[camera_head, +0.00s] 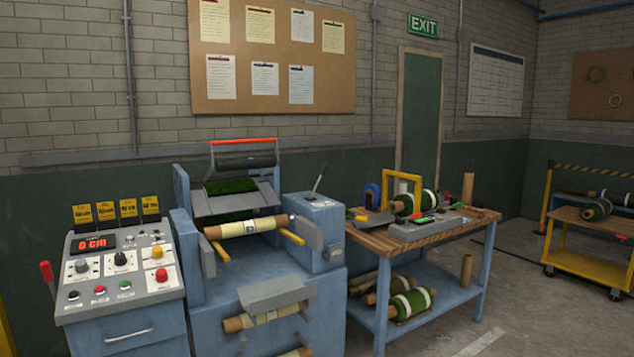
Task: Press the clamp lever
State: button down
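My gripper and arm do not show in this view. No part is readably labelled as the clamp lever, and several handles could be it. A short lever with a dark grip (319,178) leans up and right from the blue block on the machine's right side. A red-orange bar handle (244,141) lies across the top of the machine, above a dark roller (246,162). A red-handled lever (46,271) stands at the left edge of the control console (120,265). Below the roller, green turf lies behind a grey plate, with a pale wrapped roll (246,227) in front.
A wooden-topped workbench (370,240) with turf rolls and tools stands right of the machine. A yellow cart (590,240) stands farther right. The floor between bench and cart is clear.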

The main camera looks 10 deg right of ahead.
aim_at(324, 168)
jog(key=u, duration=0.05)
jog(key=i, duration=0.9)
jog(key=k, duration=0.2)
jog(key=u, duration=2.95)
